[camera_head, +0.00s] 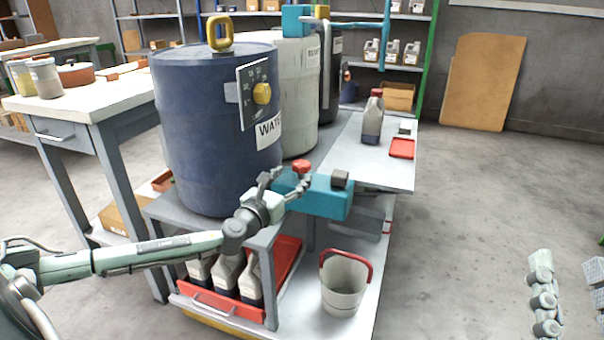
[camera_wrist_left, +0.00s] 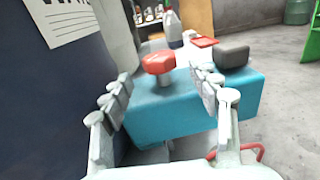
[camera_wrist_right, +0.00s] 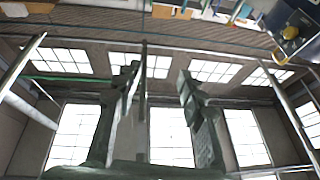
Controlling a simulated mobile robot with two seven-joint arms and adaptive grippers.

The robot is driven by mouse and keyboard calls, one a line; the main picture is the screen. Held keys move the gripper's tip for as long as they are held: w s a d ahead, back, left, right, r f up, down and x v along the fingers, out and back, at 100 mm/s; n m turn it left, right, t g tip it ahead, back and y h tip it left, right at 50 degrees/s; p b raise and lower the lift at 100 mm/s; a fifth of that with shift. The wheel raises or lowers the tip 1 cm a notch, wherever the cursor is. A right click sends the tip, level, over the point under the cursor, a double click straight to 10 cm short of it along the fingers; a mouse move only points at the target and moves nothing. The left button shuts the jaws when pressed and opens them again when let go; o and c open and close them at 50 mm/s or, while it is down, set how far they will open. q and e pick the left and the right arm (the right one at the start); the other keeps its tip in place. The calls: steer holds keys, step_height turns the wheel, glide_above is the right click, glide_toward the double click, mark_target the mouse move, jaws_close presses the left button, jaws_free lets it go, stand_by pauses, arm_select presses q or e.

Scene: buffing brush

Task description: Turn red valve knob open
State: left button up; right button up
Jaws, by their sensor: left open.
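The red valve knob (camera_head: 301,166) stands on top of a teal valve block (camera_head: 325,200) at the front of the blue barrel. In the left wrist view the red knob (camera_wrist_left: 158,63) lies ahead, between the two fingers. My left gripper (camera_head: 284,185) is open, with its fingertips close to the knob; I cannot tell whether either finger touches it. My right gripper (camera_wrist_right: 160,85) is open and empty, away from the valve and pointing at windows in its wrist view.
A blue barrel (camera_head: 205,130) stands close behind my left gripper. A dark knob (camera_head: 340,178) sits on the block's right side. A bucket (camera_head: 345,285) stands on the lower shelf, beside jugs in a red tray (camera_head: 222,306).

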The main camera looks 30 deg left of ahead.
mark_target(298, 171)
arm_select(q)
steer(key=shift+w+a, duration=0.15)
steer(key=shift+w, duration=0.95)
steer(key=shift+w+a, duration=0.15)
steer(key=shift+w, duration=0.95)
arm_select(e)
steer(key=shift+s+d+r+t, duration=0.1)
steer(key=shift+r+t, duration=0.3)
steer(key=shift+t, duration=0.1)
arm_select(q)
steer(key=shift+c, duration=0.5)
steer(key=c, duration=1.1)
steer(key=shift+o, duration=0.2)
arm_select(e)
steer(key=shift+f, duration=0.1)
